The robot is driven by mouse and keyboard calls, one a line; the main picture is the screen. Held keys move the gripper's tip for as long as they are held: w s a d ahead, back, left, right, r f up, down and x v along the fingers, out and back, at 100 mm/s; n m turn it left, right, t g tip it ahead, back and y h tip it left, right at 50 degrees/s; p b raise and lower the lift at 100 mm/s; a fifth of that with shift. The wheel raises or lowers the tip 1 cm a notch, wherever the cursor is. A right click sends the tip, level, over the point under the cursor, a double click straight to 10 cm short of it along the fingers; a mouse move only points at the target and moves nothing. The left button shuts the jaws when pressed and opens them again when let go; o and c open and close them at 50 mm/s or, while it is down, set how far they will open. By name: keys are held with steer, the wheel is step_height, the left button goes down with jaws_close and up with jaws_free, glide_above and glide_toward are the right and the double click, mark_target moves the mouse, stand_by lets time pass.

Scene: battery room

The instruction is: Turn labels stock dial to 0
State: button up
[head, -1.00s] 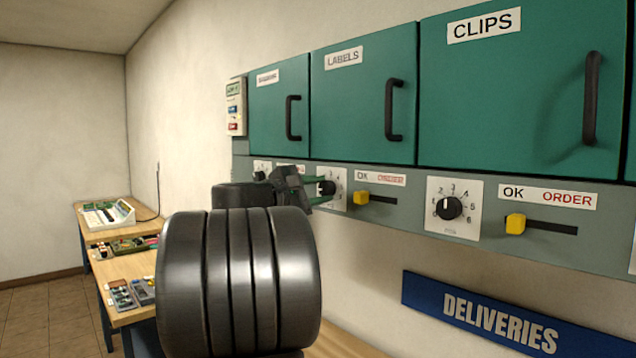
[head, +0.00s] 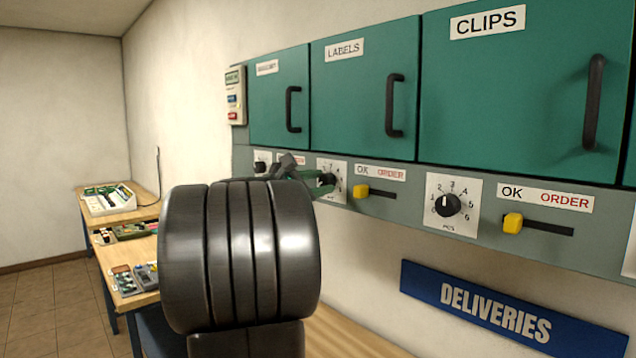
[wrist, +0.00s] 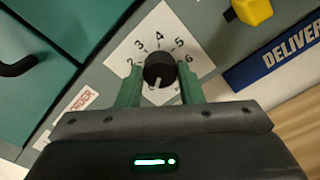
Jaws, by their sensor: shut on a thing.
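The labels stock dial is a black round knob on a white plate (head: 331,168), below the green LABELS door (head: 362,90). In the wrist view the knob (wrist: 159,68) stands between the two green fingers of my gripper (wrist: 160,88), which is shut on it. Its white pointer mark points down and slightly left in that view. The numbers 2 to 6 show around the top of the knob; the numbers on the lower left are hidden behind my gripper. In the head view my gripper (head: 322,183) is at this dial, mostly hidden behind my arm.
Right of the dial is a yellow slider (head: 362,190) beside an OK/ORDER label. The CLIPS dial (head: 447,205) and its yellow slider (head: 513,222) are further right. A blue DELIVERIES sign (head: 497,305) hangs below. Workbenches (head: 135,282) stand at the left.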

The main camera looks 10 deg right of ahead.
steer(key=shift+f, duration=0.1)
steer(key=o, duration=1)
steer(key=shift+c, duration=0.2)
steer(key=b+v, duration=0.3)
steer(key=v, duration=1)
steer(key=shift+s+a, duration=0.25)
steer(key=shift+a, duration=0.1)
steer(key=shift+d, duration=0.1)
steer(key=p+x, duration=0.3)
steer(key=x, duration=1)
steer(key=shift+w+d, duration=0.25)
steer(key=shift+a, duration=0.1)
